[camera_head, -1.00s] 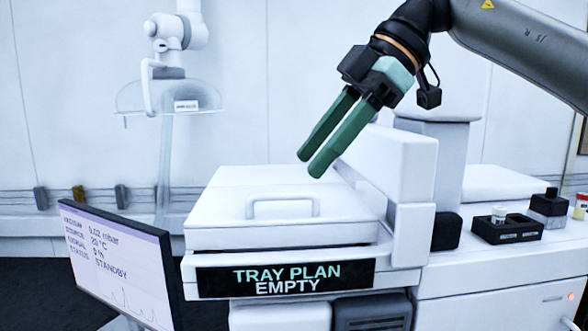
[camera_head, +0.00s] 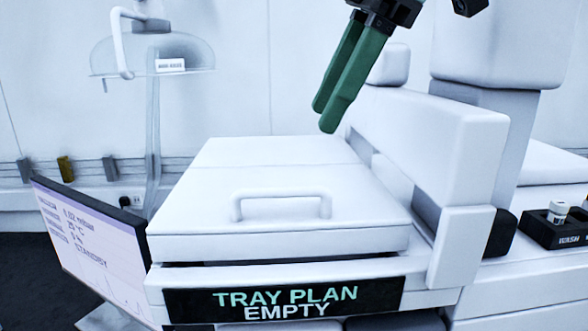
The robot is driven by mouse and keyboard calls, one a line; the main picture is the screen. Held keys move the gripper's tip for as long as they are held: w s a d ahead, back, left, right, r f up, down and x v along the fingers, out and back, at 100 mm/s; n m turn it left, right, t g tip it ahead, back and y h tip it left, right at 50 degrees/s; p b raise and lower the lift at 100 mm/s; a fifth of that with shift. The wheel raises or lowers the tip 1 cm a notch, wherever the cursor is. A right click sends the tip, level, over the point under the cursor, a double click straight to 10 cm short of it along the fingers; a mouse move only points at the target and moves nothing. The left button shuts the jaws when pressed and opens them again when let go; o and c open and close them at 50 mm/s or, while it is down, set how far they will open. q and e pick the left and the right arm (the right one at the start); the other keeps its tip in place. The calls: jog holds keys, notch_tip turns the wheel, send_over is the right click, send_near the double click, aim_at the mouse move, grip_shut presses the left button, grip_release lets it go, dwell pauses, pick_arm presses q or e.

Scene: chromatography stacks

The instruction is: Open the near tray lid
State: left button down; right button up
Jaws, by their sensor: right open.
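The near tray lid (camera_head: 300,229) is a white flat panel that lies closed on the white tray unit. Its raised white handle (camera_head: 281,195) stands up near the front edge. A sign (camera_head: 284,298) below it reads "TRAY PLAN EMPTY". My right gripper (camera_head: 326,117) has two green fingers that point down. It is open and empty, above and behind the handle, and apart from the lid. My left gripper is not in view.
A white raised arm housing (camera_head: 436,135) stands right of the lid. A tilted monitor (camera_head: 92,250) showing "STANDBY" is at the left. A black wash holder (camera_head: 552,231) with a small vial (camera_head: 558,212) is at the right. A clear dome (camera_head: 152,56) hangs at the back left.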

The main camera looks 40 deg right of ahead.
aim_at(286, 188)
jog(key=x, duration=1)
jog(key=shift+d, duration=0.1)
grip_shut()
dwell(1.1)
